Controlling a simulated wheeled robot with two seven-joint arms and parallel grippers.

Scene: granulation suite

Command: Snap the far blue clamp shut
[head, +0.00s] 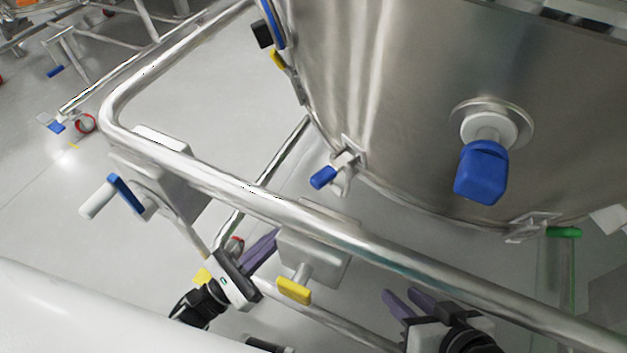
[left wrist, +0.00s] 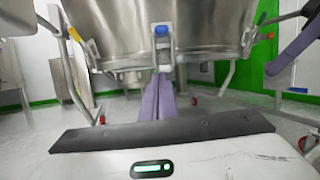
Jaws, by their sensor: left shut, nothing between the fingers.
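A small blue-tipped clamp (head: 323,177) sits on a bracket at the lower edge of the steel vessel (head: 400,90), its lever sticking outward to the left in the head view. A blue-topped clamp (left wrist: 161,30) stands straight ahead of my left gripper in the left wrist view; it looks like the same one. My left gripper (head: 268,243), with purple fingers, is shut and empty, below and left of the clamp and apart from it in the head view. Its fingers also show in the left wrist view (left wrist: 158,98). My right gripper (head: 408,300) is open and empty at the lower right.
A steel tube rail (head: 260,202) runs across the head view between my grippers and the vessel. A large blue knob (head: 482,172) juts from the vessel wall. A yellow lever (head: 295,290) is near my left gripper, and a blue lever (head: 127,193) is further left.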

